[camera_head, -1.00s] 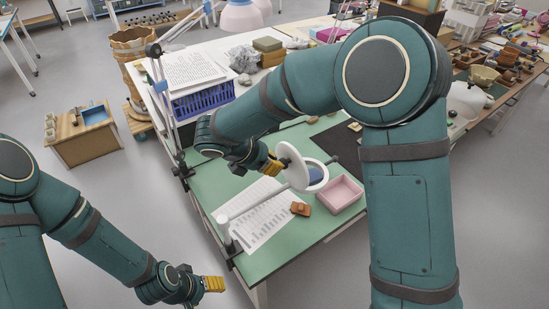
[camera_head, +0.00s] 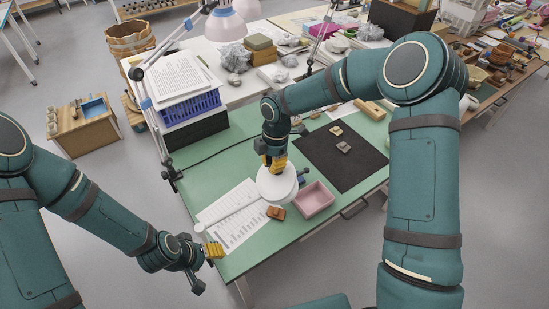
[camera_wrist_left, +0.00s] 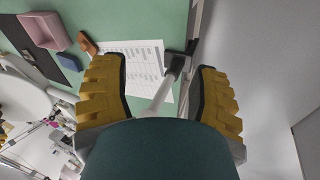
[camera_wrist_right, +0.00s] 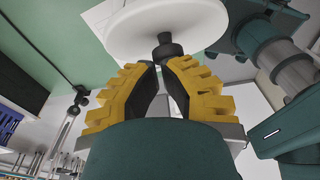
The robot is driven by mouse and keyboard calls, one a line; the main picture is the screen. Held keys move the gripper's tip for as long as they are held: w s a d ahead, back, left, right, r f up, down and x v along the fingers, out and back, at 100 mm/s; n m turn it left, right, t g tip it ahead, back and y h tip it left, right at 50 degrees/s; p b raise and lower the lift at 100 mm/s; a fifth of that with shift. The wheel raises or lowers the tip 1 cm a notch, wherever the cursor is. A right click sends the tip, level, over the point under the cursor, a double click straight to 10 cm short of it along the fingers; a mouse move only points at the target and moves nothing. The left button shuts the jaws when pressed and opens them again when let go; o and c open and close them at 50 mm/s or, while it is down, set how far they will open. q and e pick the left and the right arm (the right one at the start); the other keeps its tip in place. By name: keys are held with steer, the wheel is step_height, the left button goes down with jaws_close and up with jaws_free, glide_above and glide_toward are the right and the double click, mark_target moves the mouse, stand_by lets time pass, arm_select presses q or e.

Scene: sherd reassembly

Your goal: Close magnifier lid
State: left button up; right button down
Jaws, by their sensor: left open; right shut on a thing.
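The magnifier's round white lid (camera_head: 277,186) lies about level over the magnifier head in the head view, and the lens is hidden. My right gripper (camera_head: 274,165) points down at the top of the lid. In the right wrist view its fingers (camera_wrist_right: 160,66) are shut on the lid's black knob (camera_wrist_right: 166,48) under the white disc (camera_wrist_right: 150,20). My left gripper (camera_head: 215,250) is open at the table's left front edge. In the left wrist view the magnifier's pale arm (camera_wrist_left: 163,90) passes between the open fingers (camera_wrist_left: 156,68); contact cannot be told.
A pink tray (camera_head: 314,199) and a brown piece (camera_head: 276,212) lie close to the lid. A printed sheet (camera_head: 238,225) lies under the magnifier's arm. A dark mat (camera_head: 335,165) with small sherds is to the right. A blue crate (camera_head: 190,108) stands behind.

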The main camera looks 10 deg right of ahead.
steer(key=shift+w+d+f, duration=0.15)
steer(key=shift+d+f, duration=0.05)
steer(key=shift+d, duration=0.05)
steer(key=shift+w+d+f, duration=0.2)
steer(key=shift+d+f, duration=0.2)
steer(key=shift+d, duration=0.1)
steer(key=d+f+y, duration=0.1)
steer(key=g+y, duration=0.1)
steer(key=shift+w+d+f+y, duration=0.35)
steer(key=shift+d+f+y, duration=0.05)
arm_select(q)
steer(key=shift+w+d+f+b, duration=0.15)
steer(key=shift+d+f+b, duration=0.15)
steer(key=shift+f+b, duration=0.15)
arm_select(e)
steer(key=shift+w+d+f, duration=0.1)
steer(key=shift+d+f, duration=0.15)
steer(key=shift+f, duration=0.2)
steer(key=shift+d+f, duration=0.1)
